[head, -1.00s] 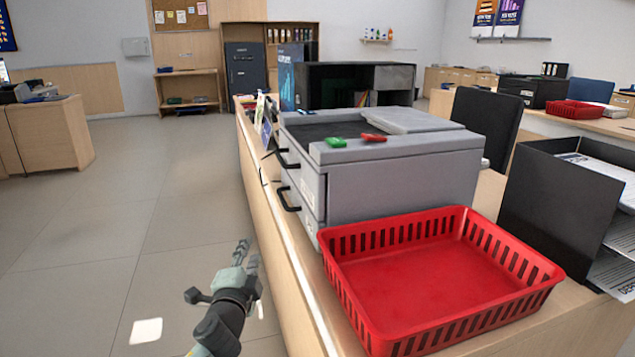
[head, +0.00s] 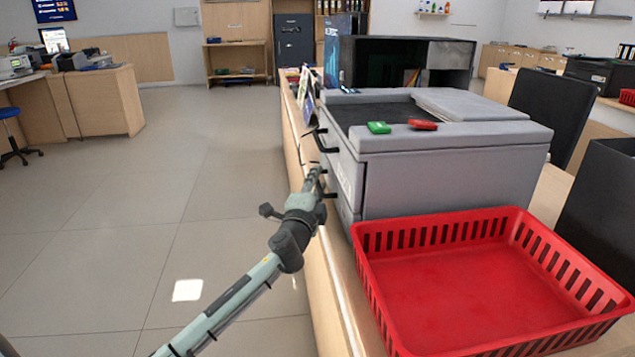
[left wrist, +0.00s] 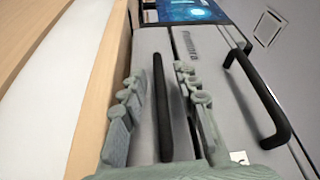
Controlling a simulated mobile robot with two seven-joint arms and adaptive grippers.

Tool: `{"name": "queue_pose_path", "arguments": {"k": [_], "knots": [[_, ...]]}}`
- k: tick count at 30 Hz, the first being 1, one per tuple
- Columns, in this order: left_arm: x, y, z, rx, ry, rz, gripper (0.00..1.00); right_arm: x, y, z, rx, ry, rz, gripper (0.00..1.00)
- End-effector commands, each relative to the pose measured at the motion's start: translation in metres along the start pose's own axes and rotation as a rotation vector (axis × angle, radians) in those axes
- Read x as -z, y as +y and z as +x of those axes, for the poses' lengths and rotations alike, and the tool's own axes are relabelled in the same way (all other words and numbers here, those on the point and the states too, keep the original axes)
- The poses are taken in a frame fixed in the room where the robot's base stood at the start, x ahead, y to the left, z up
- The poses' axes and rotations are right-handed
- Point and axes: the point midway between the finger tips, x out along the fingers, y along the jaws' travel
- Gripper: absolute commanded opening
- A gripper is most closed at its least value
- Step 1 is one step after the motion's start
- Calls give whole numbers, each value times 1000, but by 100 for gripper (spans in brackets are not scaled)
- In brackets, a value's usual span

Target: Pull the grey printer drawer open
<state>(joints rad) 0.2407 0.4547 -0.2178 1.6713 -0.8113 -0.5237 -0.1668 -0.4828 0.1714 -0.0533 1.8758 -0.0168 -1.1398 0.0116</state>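The grey printer (head: 455,175) stands on the counter, with black drawer handles on its left-facing side. The upper handle (head: 321,141) is clear in the head view, and the lower one is largely covered by my left gripper (head: 316,182). The left wrist view shows my left gripper (left wrist: 160,108) open, with one finger on each side of a black bar handle (left wrist: 162,100), a gap left on both sides. The other handle (left wrist: 262,100) is to the right, outside the fingers. The drawer fronts look closed. My right gripper is not in view.
A red basket (head: 455,290) stands on the counter in front of the printer. A green object (head: 379,127) and a red one (head: 423,125) lie on top of the printer. The floor (head: 150,220) left of the counter is free.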

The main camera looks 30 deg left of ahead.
Motion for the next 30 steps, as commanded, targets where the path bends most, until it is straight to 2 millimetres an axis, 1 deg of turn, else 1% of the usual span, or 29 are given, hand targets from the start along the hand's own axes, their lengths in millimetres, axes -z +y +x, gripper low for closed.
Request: {"name": "queue_pose_path", "arguments": {"k": [7, 12, 15, 30], "knots": [[0, 0, 1, -1, 0, -1, 31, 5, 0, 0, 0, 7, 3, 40], [0, 0, 1, -1, 0, -1, 10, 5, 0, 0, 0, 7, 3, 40], [0, 0, 1, -1, 0, -1, 0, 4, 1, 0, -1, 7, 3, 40], [-2, 1, 2, -1, 0, -1, 0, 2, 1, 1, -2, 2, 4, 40]]}}
